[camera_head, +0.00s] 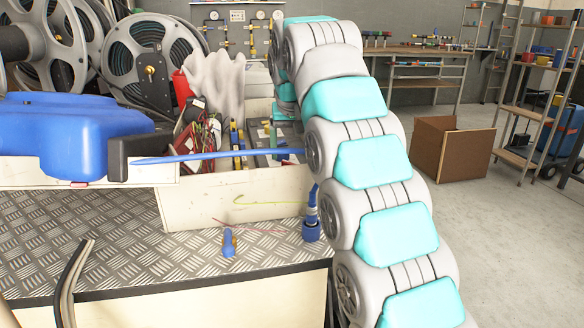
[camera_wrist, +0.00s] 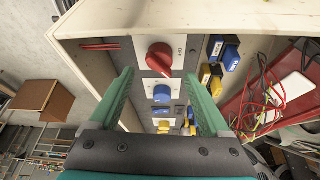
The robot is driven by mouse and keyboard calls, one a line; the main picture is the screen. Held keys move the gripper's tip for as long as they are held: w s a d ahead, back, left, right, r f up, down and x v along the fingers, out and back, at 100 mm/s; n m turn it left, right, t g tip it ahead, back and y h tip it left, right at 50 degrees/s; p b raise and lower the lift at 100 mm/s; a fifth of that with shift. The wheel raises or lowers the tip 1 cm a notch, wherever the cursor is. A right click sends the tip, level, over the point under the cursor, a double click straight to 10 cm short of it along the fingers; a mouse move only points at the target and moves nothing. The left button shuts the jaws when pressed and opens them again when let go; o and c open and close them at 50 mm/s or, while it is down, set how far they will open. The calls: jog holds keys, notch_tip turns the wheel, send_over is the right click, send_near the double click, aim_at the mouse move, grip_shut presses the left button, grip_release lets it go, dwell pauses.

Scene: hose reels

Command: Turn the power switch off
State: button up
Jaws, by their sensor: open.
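A panel in an open-fronted cream box shows in the wrist view. A red rotary knob (camera_wrist: 159,57) sits on a light plate with small lettering beside it. A blue knob (camera_wrist: 162,93) and a yellow knob (camera_wrist: 164,126) are in line with it, nearer my gripper's base. Which of them is the power switch, I cannot tell for sure. My gripper (camera_wrist: 162,76) is open, with its green fingers on either side of the row of knobs and nothing held between them. In the head view my arm hides the gripper and the knobs.
Blue and yellow blocks (camera_wrist: 222,58) and a red bin of tangled wires (camera_wrist: 270,95) are to the right of the knobs. In the head view, a cream bin (camera_head: 235,203) stands on a tread-plate bench (camera_head: 130,245). Hose reels (camera_head: 150,65) are behind; open floor lies right.

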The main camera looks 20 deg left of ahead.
aim_at(290, 164)
jog(key=shift+x, duration=2.8)
grip_shut()
